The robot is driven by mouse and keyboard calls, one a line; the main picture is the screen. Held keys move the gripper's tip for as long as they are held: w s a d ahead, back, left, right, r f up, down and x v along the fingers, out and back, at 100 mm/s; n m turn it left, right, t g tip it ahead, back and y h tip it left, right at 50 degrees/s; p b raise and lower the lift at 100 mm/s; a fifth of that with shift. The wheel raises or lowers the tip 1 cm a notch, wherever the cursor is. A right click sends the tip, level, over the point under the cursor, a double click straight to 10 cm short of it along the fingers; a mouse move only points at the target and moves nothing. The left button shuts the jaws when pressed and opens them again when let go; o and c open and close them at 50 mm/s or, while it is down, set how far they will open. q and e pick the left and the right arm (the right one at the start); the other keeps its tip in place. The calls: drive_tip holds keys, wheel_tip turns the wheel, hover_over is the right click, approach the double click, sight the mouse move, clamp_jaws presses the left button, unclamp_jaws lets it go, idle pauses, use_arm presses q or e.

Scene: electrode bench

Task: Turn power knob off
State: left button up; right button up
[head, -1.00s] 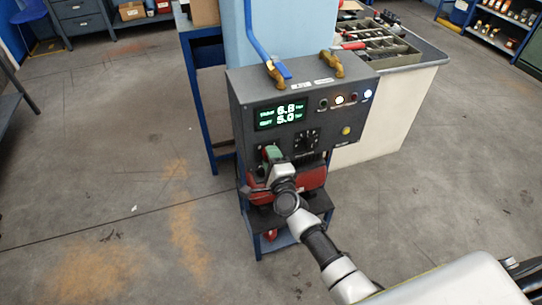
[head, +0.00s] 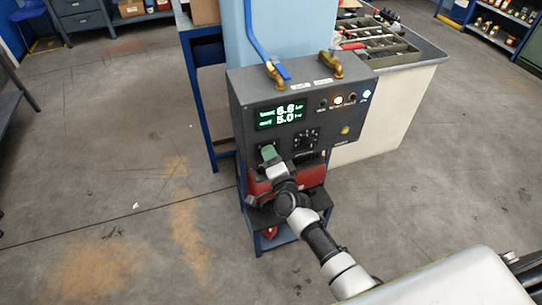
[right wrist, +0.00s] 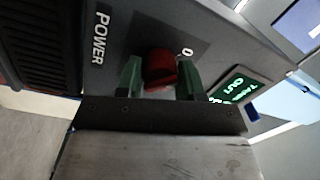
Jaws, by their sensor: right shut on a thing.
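The power knob (right wrist: 161,68) is red and sits on the dark panel, between the word POWER and a 0 mark in the right wrist view. My right gripper (right wrist: 160,82) has its green fingers on either side of the knob and is shut on it. In the head view my right gripper (head: 268,153) is at the lower left of the grey control box (head: 345,112), and it hides the knob there. My left gripper is not in view.
The box has a lit green display (head: 281,115), a black dial (head: 306,139), and several indicator lamps. A blue-handled brass valve (head: 275,72) is on top. A red case (head: 312,175) sits on the stand below. Open floor lies to the left.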

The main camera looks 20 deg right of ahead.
drive_tip(key=shift+s+f, duration=0.1)
drive_tip(key=shift+f, duration=0.15)
drive_tip(key=o, duration=0.9)
drive_tip(key=shift+r, duration=0.15)
drive_tip(key=s, duration=1)
drive_tip(key=shift+s+d+f, duration=0.15)
drive_tip(key=shift+s+f, duration=0.1)
drive_tip(key=shift+s, duration=0.1)
